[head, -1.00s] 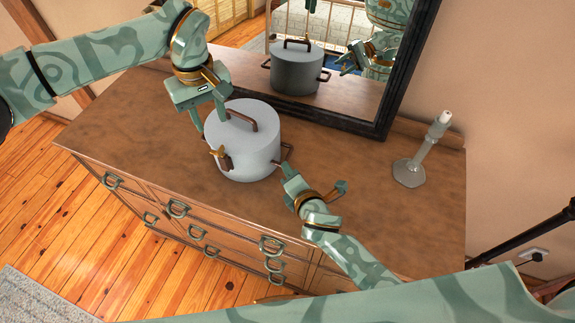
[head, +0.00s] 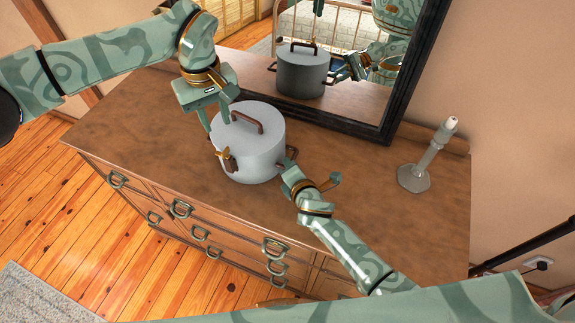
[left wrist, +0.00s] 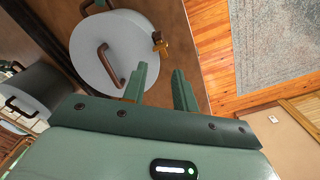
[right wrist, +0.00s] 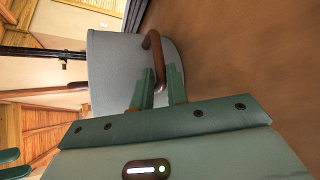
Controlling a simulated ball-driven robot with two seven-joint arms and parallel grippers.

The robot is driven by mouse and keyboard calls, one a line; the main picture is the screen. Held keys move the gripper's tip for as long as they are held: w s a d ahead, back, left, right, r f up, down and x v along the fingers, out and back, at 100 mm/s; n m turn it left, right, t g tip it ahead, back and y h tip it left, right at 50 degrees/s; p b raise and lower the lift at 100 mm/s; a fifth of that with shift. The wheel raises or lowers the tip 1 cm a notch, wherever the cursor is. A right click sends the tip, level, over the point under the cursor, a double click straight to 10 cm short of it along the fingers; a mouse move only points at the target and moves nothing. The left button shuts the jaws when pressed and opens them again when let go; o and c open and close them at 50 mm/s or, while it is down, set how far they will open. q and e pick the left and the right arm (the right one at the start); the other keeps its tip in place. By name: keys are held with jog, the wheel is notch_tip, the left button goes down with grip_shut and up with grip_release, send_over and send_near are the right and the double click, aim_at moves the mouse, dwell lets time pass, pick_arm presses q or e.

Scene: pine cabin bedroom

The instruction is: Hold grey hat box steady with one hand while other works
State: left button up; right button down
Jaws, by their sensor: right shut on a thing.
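The grey hat box (head: 250,155) stands upright on the dresser, a round box with its lid on. A brown handle (head: 247,119) arches over the lid, and a brass-coloured latch (head: 228,160) shows on its front side. My right gripper (head: 286,168) is shut on the box's right side handle (right wrist: 154,45). My left gripper (head: 217,114) is open and empty at the box's far left rim. In the left wrist view its fingers (left wrist: 160,75) are spread beside the lid's edge, with the latch beyond them.
The wooden dresser top (head: 340,185) is clear to the right up to a grey candlestick (head: 425,160). A dark-framed mirror (head: 398,110) stands behind the box and reflects it. Drawers with ring pulls (head: 180,209) line the dresser's front.

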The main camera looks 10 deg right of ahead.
aim_at(225, 150)
pick_arm(q)
notch_tip(225, 150, down, 10)
jog(key=n, duration=2.5)
jog(key=shift+r, duration=0.1)
grip_shut()
